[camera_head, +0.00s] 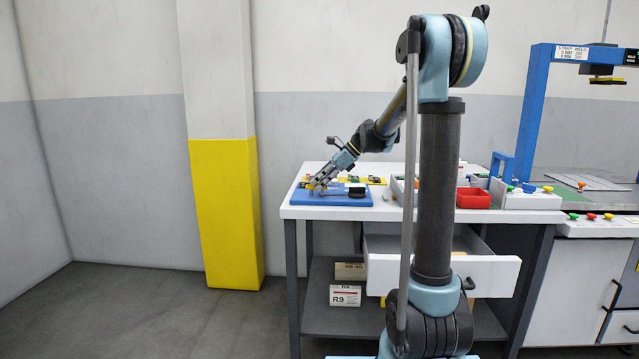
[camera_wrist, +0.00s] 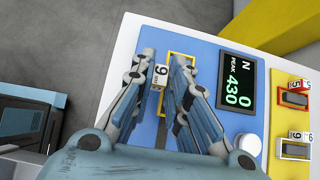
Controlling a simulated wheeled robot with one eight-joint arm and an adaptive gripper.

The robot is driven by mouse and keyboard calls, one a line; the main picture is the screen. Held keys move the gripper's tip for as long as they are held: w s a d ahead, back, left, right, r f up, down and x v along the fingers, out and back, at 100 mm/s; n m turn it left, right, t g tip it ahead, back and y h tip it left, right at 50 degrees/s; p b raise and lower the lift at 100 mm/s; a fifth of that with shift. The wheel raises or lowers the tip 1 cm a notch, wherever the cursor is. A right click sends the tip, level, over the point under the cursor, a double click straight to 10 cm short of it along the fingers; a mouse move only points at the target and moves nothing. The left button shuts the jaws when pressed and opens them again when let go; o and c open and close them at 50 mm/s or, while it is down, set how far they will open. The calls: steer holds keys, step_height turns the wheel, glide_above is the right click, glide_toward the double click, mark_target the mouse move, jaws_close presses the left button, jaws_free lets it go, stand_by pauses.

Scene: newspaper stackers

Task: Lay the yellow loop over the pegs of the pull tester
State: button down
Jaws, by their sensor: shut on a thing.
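In the head view my gripper (camera_head: 319,183) is low over the tester's left part. The pegs cannot be made out; fingers cover part of the loop.
A white round knob (camera_wrist: 248,145) sits on the tester. To its right, a red loop (camera_wrist: 293,98) and a white loop (camera_wrist: 294,150) with tags lie on yellow pads. A red bin (camera_head: 473,198) stands farther right. The drawer (camera_head: 440,275) below the bench is pulled out.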

steer(key=shift+f, duration=0.8)
steer(key=c, duration=1.5)
jaws_free()
steer(key=shift+s+d+r, duration=0.1)
steer(key=shift+d+r, duration=1.3)
steer(key=shift+r, duration=1.15)
steer(key=shift+w+d+r, duration=0.1)
steer(key=shift+d+r, duration=1.35)
steer(key=shift+r, duration=1.1)
steer(key=shift+s+d+r, duration=0.1)
steer(key=shift+d+r, duration=1.3)
steer(key=shift+r, duration=1.15)
